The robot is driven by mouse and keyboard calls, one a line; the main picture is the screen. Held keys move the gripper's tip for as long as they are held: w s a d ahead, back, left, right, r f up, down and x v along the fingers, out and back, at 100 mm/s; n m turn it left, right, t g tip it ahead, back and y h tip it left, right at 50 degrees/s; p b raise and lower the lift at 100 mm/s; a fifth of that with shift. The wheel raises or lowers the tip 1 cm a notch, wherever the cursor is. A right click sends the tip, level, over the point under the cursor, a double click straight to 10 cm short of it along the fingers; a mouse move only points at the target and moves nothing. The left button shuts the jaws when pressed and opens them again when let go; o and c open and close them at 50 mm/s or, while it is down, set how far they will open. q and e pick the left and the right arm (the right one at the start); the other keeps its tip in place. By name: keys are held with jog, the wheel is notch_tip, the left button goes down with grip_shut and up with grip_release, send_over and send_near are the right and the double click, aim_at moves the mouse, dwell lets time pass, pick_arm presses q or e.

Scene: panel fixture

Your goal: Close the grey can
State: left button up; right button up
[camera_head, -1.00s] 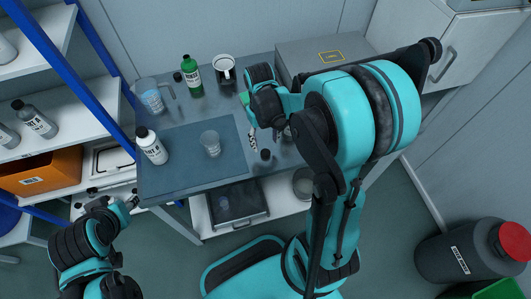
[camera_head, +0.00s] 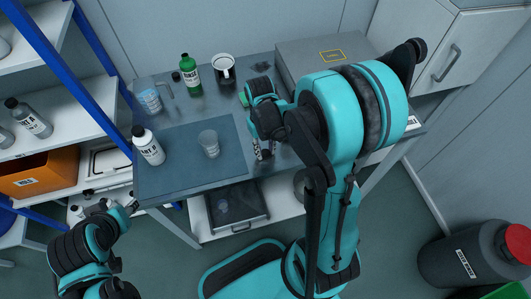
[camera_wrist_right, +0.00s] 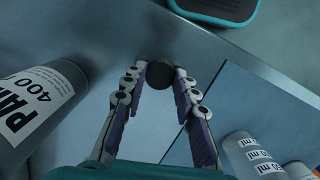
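The grey can (camera_wrist_right: 40,105) shows at the left of the right wrist view, with a white label reading "400"; in the head view my right arm mostly hides it. A round black lid (camera_wrist_right: 159,72) is near the table's front edge, between the fingertips of my right gripper (camera_wrist_right: 160,74). The fingers flank the lid closely; I cannot tell whether they press on it. My right gripper also shows in the head view (camera_head: 263,150), low over the table. My left gripper (camera_head: 132,208) is off the table's front left corner, its fingers too small to read.
A grey box (camera_head: 315,57) fills the back right. The blue mat (camera_head: 180,178) has free room.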

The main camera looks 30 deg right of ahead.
aim_at(265, 152)
notch_tip(265, 152, up, 5)
jog(key=p, duration=0.2)
jog(key=shift+f+p, duration=0.15)
jog(key=shift+p, duration=0.2)
jog(key=s+a+r+p, duration=0.4)
jog(key=s+a+r, duration=0.1)
jog(key=s, duration=0.5)
jog(key=shift+a+r, duration=0.35)
jog(key=shift+r, duration=0.3)
